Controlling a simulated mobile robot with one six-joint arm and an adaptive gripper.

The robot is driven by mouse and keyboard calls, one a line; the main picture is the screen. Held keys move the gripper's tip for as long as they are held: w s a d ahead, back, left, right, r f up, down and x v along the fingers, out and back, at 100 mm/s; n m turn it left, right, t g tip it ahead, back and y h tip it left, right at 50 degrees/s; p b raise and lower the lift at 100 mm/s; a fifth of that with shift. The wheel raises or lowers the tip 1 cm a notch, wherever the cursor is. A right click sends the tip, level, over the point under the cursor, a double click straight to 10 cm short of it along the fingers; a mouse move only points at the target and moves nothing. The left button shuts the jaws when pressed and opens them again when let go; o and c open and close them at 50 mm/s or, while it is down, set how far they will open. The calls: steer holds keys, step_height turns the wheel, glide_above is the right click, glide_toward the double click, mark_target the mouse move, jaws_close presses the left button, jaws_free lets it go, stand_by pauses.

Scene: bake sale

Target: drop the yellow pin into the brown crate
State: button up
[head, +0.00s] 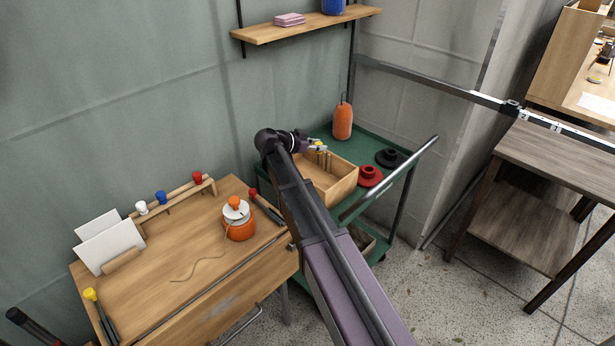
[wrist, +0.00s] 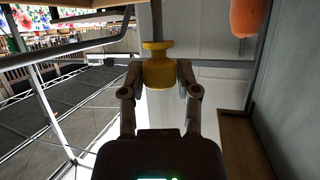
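My gripper (head: 317,146) is above the back part of the brown crate (head: 343,187), an open wooden box on the green cart. In the wrist view my gripper (wrist: 158,72) has its two fingers on either side of the yellow pin (wrist: 157,73), closed on its wide yellow body. The pin has a narrow neck and a flared yellow end. In the head view the yellow pin (head: 320,144) shows only as a small patch at the fingertips. My arm hides the crate's left side and part of its inside.
The green cart (head: 372,150) also bears an orange bottle (head: 342,121), a red disc-shaped piece (head: 369,176) and a black one (head: 388,158). A metal rail (head: 398,172) runs along its front. A wooden desk (head: 180,290) stands left, with an orange pot (head: 238,225) and a peg rack (head: 175,196).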

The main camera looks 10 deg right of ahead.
steer(key=shift+o, duration=1.3)
